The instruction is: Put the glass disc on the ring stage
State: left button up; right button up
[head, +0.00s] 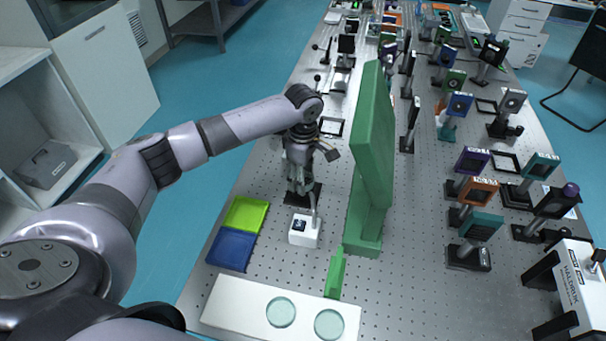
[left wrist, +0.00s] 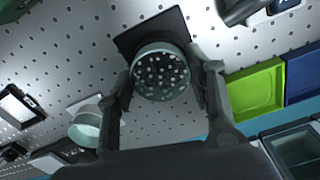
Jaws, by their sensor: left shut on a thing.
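My left gripper (head: 299,188) reaches over the middle of the optical table, low above a black square base. In the left wrist view the gripper's two fingers (left wrist: 163,92) are shut on a round glass disc (left wrist: 161,74) with a pale teal rim, one finger on each side. The black square base (left wrist: 150,33) of what looks like the ring stage shows behind the disc; it also shows in the head view (head: 316,194). The ring itself is hidden, and I cannot tell whether the disc touches it. My right gripper is not in view.
A white board (head: 240,303) with two glass discs (head: 281,311) lies at the near edge. A tall green wall (head: 371,140) stands right of my gripper. A small white block (head: 304,231) stands just nearer. Lime (head: 246,214) and blue (head: 232,250) trays lie left. Optic mounts crowd the right.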

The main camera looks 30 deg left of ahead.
pick_arm(q)
jog(key=o, duration=1.4)
jog(key=shift+r, duration=0.2)
notch_tip(320, 180, up, 12)
jog(key=b, duration=0.1)
jog(key=shift+f, duration=0.15)
